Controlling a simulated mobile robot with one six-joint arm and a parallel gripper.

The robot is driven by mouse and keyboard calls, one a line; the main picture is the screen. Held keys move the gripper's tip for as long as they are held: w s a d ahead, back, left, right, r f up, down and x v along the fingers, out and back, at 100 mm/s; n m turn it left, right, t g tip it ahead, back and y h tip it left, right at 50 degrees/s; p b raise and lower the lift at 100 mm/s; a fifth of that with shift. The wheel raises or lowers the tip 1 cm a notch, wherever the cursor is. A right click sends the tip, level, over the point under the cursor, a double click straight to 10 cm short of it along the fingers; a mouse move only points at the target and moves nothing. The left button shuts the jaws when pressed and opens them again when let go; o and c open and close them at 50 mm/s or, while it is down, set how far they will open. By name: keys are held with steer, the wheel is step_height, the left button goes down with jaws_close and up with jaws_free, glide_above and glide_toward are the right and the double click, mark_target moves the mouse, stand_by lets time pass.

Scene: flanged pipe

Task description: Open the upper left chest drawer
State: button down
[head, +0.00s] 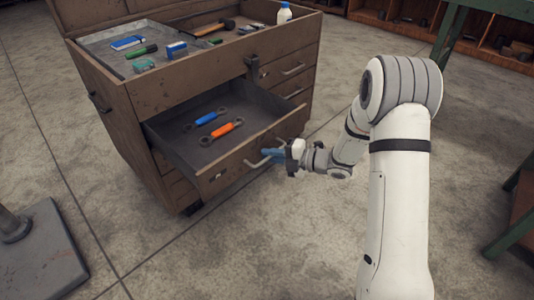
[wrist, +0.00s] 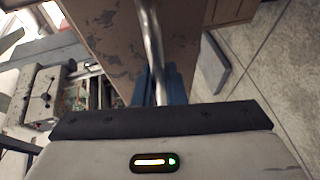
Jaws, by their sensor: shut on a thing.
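The brown tool chest (head: 145,98) stands left of centre in the head view. Its upper left drawer (head: 160,145) is pulled well out, and a blue wrench (head: 206,119) and an orange wrench (head: 225,129) lie inside. My gripper (head: 271,156) is at the drawer front, shut on its metal bar handle (head: 256,163). In the wrist view, the handle bar (wrist: 153,45) runs down between my gripper's blue fingers (wrist: 160,86). The drawer front (wrist: 125,35) fills the upper middle there. The fingertips' contact is partly hidden.
The chest's open top tray (head: 105,50) holds several tools, with a white bottle (head: 284,13) at its corner. A grey base plate with a post (head: 45,260) stands at lower left. A green-framed bench (head: 510,205) is at right. The floor before the drawer is clear.

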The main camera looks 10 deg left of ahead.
steer(key=shift+w+d, duration=0.1)
steer(key=shift+w, duration=0.15)
steer(key=c, duration=1.7)
jaws_free()
steer(key=shift+c, duration=0.2)
steer(key=shift+o, duration=1.2)
steer(key=shift+s, duration=0.1)
steer(key=p+v, duration=0.2)
steer(key=v, duration=0.5)
steer(key=shift+d, duration=0.3)
steer(key=shift+r, duration=0.2)
